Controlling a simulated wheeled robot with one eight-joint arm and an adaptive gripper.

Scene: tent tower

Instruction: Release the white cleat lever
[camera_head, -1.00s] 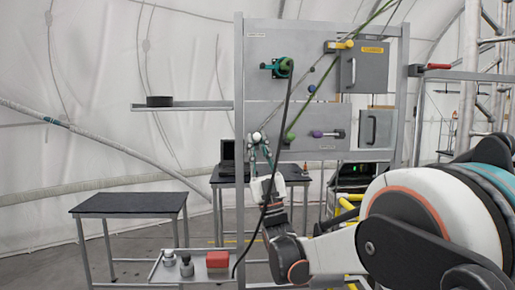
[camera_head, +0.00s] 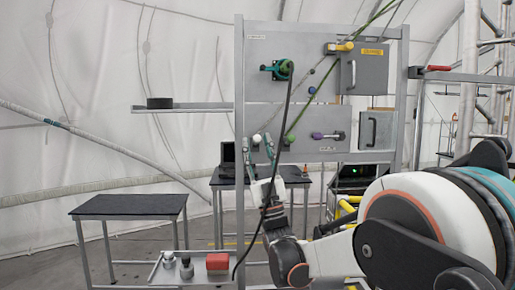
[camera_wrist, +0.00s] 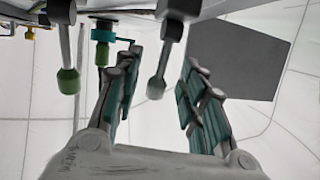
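The white cleat lever (camera_head: 256,138) shows as a small white knob at the lower left of the grey panel in the head view. In the wrist view its pale-tipped lever (camera_wrist: 156,88) hangs down between my fingers, with visible space on both sides. My gripper (camera_head: 262,152) is just below the white knob, pointing up. Its teal-padded fingers are spread and hold nothing; they show apart in the wrist view (camera_wrist: 155,95). Whether the tip lies exactly between the pads in depth, I cannot tell.
A green-tipped lever (camera_wrist: 68,80) hangs left of my fingers in the wrist view. The panel also carries a purple knob (camera_head: 317,134), a blue knob (camera_head: 311,89) and a teal winch (camera_head: 283,68). A dark rope (camera_head: 283,125) runs down past my gripper. A black-topped table (camera_head: 128,204) stands left.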

